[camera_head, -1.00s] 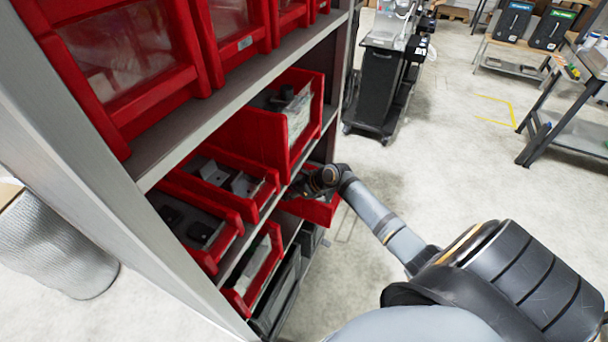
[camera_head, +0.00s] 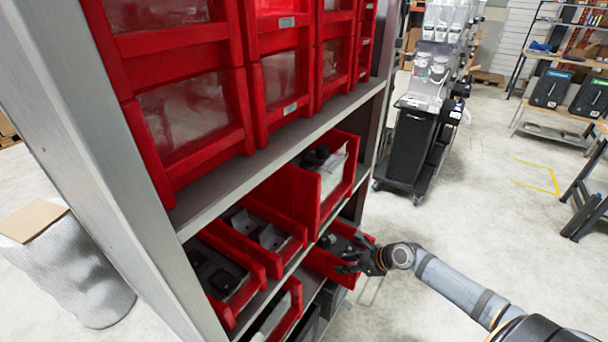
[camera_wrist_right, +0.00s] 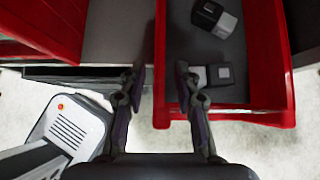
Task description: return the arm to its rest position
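My right arm (camera_head: 458,281) reaches in from the lower right of the head view. Its gripper (camera_head: 352,262) is at the front of a lower red bin (camera_head: 322,266). In the right wrist view the gripper (camera_wrist_right: 160,82) is open, its two dark fingers apart with nothing held between them. In that view the fingers appear on either side of the left wall of a red bin (camera_wrist_right: 280,75). I cannot tell whether they touch it. Small dark and grey blocks (camera_wrist_right: 214,17) lie in that bin. My left gripper is not in view.
A metal shelf rack (camera_head: 270,160) holds red bins on several levels, close to the gripper. A black cart (camera_head: 412,145) stands beyond the rack. Open floor (camera_head: 470,200) lies to the right.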

